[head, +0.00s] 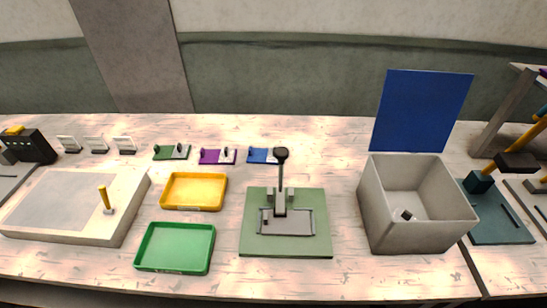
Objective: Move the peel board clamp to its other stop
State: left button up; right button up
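Neither of my grippers is in view. No part is marked as the peel board clamp, and I cannot tell for certain which fixture it is. A green board (257,241) at the centre carries a grey framed plate (300,226) and a lever (281,178) with a black knob, standing upright. A broad pale slab (62,197) at the left has a short yellow handle (105,198) standing near its right side, slightly tilted. At the right, a teal board (494,228) carries a teal block (478,183) with a yellow piece and a black end (516,162) above it.
A grey box (418,237) with its blue lid (421,112) raised holds a small dark item. Yellow (193,207) and green (174,269) trays lie left of centre. Small green (171,152), purple (217,157) and blue (262,156) pieces lie behind. Fixtures crowd the right edge.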

aim_at(281, 153)
jog(key=z, duration=0.05)
jog(key=k, duration=0.35)
jog(key=z, duration=2.25)
jog(key=k, duration=1.35)
jog(key=u, duration=1.95)
jog(key=i, duration=0.5)
jog(key=u, duration=0.05)
